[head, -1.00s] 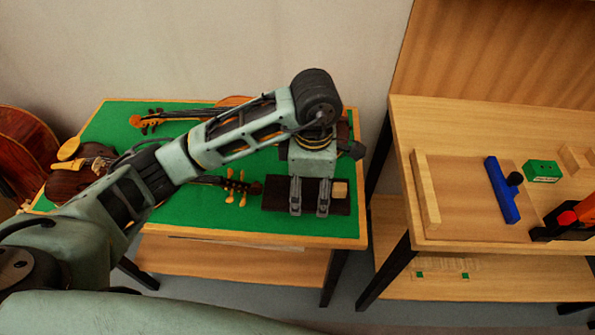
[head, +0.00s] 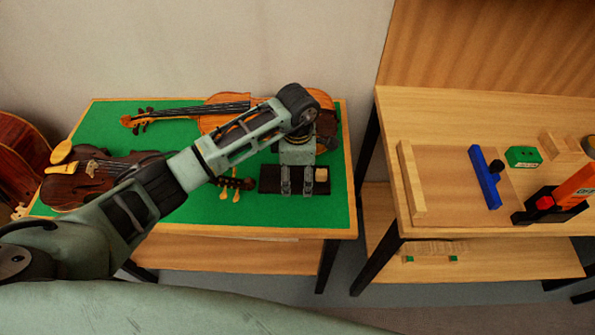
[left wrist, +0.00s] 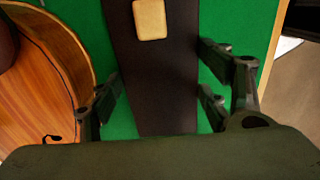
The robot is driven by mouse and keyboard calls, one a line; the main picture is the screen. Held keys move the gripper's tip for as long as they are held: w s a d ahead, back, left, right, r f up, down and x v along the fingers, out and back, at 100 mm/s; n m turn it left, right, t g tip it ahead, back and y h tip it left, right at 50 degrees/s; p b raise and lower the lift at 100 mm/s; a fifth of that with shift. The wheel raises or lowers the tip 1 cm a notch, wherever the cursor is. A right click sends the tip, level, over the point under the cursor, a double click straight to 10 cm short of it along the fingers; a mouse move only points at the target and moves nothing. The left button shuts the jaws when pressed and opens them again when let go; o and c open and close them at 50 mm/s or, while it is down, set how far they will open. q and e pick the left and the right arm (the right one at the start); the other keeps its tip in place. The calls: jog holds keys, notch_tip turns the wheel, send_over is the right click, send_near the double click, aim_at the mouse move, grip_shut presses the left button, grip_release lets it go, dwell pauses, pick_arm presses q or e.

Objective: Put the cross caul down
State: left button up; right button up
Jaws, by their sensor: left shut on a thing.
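The cross caul, a dark flat bar (head: 269,180) with a small tan pad (head: 321,174) at its right end, is over the front right of the green mat. My left gripper (head: 297,189) is shut on it, with fingers on both sides of the bar. In the left wrist view the bar (left wrist: 165,90) runs lengthwise between the fingers (left wrist: 165,100), its tan pad (left wrist: 150,19) near the top. Green mat shows on both sides below it. I cannot tell whether the bar touches the mat. My right gripper is not in view.
An orange violin (head: 222,112) lies behind the caul, partly hidden by my arm. A dark violin (head: 90,180) lies to the left, its scroll (head: 236,183) close to the caul. A second bench (head: 385,125) with tools stands right, across a gap.

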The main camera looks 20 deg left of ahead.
pick_arm(q)
jog(key=shift+f, duration=0.15)
jog(key=o, duration=1.3)
jog(key=shift+c, duration=0.2)
